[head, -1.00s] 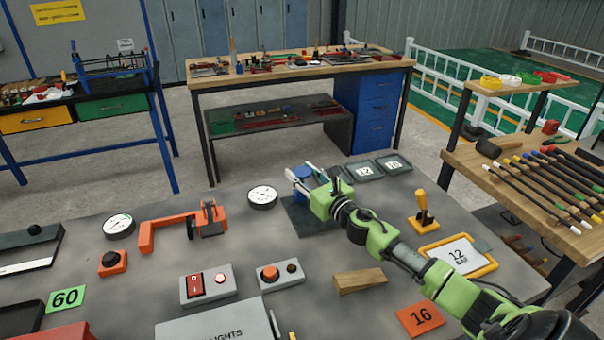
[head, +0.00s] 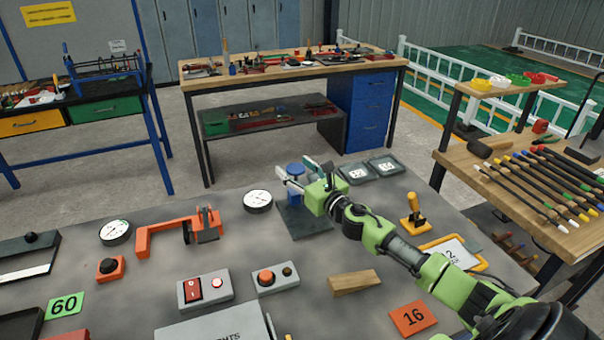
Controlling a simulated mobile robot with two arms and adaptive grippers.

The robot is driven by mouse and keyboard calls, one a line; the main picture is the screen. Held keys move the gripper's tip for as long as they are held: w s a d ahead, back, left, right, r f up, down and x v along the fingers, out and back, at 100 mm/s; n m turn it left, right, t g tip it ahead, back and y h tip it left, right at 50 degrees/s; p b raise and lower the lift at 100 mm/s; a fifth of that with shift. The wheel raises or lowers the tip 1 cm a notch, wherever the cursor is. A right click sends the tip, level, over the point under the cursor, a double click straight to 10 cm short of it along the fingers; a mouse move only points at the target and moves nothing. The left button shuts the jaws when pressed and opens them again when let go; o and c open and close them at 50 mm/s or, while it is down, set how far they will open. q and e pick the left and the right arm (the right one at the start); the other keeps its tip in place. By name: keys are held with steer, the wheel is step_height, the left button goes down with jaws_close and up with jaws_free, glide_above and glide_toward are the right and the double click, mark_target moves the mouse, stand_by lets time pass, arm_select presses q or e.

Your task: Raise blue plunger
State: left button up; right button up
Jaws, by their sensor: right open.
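The blue plunger (head: 295,170) stands upright on a dark square base plate (head: 305,224) on the grey workbench. Its round blue top and part of the blue body below show; my right gripper hides some of its right side. My right gripper (head: 296,177), on the green arm from the right, has its fingers apart, one to the left of the plunger and one to the right behind it. I cannot tell whether the fingers touch the plunger. My left gripper is not in view.
A round gauge (head: 257,201) lies left of the base plate. Two dark framed number plates (head: 356,172) lie just behind the right gripper. An orange clamp (head: 160,238) and switch boxes (head: 204,289) occupy the bench's left and front.

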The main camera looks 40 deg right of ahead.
steer(key=s, duration=1.2)
stand_by(0.6)
